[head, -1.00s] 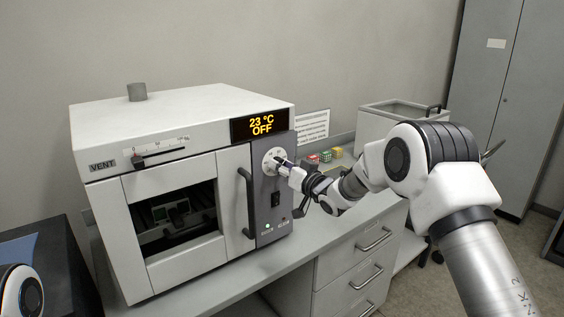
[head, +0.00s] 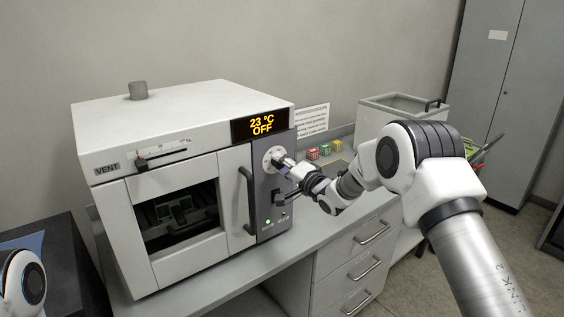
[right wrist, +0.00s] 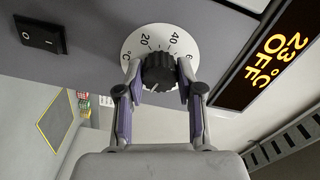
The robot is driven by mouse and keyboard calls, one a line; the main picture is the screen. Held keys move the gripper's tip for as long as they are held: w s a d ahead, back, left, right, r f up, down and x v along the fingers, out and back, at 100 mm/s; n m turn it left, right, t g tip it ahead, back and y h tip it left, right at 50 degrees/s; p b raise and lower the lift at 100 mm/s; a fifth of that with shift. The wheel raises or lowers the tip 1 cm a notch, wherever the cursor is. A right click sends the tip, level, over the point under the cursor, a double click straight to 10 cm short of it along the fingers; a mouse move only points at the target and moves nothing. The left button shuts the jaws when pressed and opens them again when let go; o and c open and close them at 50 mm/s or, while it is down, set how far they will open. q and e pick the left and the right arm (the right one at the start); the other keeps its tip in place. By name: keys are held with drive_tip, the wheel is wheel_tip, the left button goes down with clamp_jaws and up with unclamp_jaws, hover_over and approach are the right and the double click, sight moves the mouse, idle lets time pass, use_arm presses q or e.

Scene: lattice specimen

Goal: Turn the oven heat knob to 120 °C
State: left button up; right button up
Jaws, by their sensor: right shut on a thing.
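The white oven (head: 180,110) stands on the bench, and its display (head: 262,124) reads 23 °C OFF. The heat knob (right wrist: 158,72) is black and ridged, on a white dial (right wrist: 186,44) with marks 20 and 40 readable in the right wrist view; other numbers are hidden or cut off. My right gripper (right wrist: 156,88) is shut on the knob, one finger on each side. In the head view the right gripper (head: 286,166) hides most of the knob. My left gripper is out of view.
A black rocker switch (right wrist: 40,36) sits on the panel beside the dial. The oven door handle (head: 249,200) is left of the right gripper. Small coloured blocks (head: 325,150) and a grey open bin (head: 395,112) are on the bench to the right.

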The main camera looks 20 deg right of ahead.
drive_tip(key=m+p, duration=0.1)
drive_tip(key=m, duration=0.5)
idle(0.5)
drive_tip(key=o, duration=1.2)
drive_tip(key=shift+c, duration=0.2)
drive_tip(key=v, duration=1.2)
